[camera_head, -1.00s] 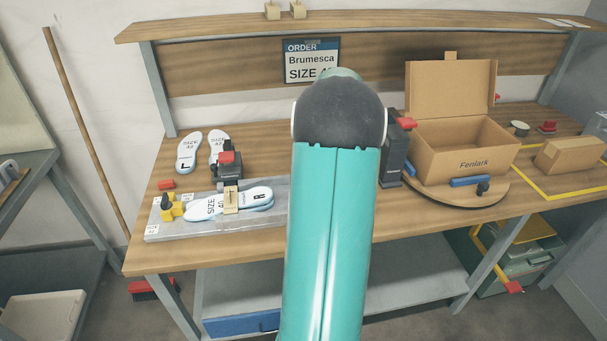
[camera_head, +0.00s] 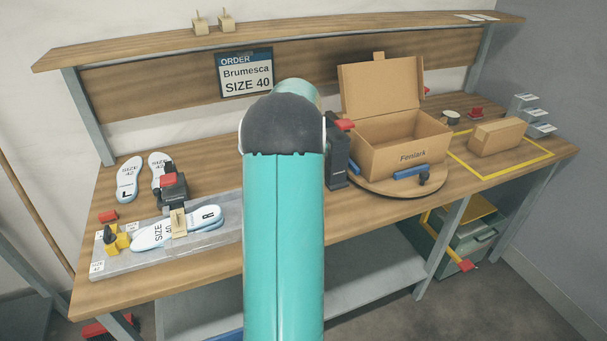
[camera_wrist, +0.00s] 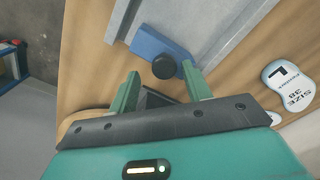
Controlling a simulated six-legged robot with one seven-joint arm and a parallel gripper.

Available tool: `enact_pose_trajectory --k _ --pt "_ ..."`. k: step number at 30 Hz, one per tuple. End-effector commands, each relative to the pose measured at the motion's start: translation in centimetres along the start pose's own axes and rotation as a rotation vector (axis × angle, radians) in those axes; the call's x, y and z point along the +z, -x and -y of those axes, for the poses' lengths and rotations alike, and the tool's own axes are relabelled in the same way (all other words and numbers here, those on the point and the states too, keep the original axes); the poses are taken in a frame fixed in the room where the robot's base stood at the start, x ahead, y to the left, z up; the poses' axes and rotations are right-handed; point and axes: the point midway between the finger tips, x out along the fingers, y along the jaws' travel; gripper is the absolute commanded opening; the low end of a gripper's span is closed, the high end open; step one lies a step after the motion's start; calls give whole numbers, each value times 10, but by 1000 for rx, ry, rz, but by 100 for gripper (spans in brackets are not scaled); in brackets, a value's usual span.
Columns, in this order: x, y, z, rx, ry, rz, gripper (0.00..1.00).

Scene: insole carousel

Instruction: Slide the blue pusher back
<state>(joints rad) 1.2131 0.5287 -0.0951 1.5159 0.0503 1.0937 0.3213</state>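In the wrist view, the blue pusher (camera_wrist: 150,43) with a round black knob (camera_wrist: 164,67) is at the end of a grey metal track (camera_wrist: 200,22). My gripper (camera_wrist: 160,86) is open, its two green fingers apart. The knob is just ahead of the fingertips and roughly between them; the right fingertip appears close to the pusher, and I cannot tell whether it touches. In the head view, my arm hides the gripper and the pusher. The grey track (camera_head: 212,255) shows left of my arm, with a stack of insoles (camera_head: 152,236) on it.
A black clamp with a red top (camera_head: 172,186) and a yellow stop (camera_head: 116,240) stand at the track. Loose insoles (camera_head: 127,180) lie behind. Right of my arm, an open box (camera_head: 385,157) sits on a round turntable (camera_head: 385,187). An insole (camera_wrist: 289,84) lies right in the wrist view.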

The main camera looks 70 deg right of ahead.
Motion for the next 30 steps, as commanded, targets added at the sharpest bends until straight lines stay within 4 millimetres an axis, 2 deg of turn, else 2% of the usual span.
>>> enact_pose_trajectory --k 7,11,14,27,30 --pt "2 0 2 -1 3 4 48" --pt "2 7 3 -1 4 3 48" --pt "2 21 3 -2 4 2 48" --pt "1 114 3 -2 4 0 48" --pt "1 128 3 -1 4 1 48"
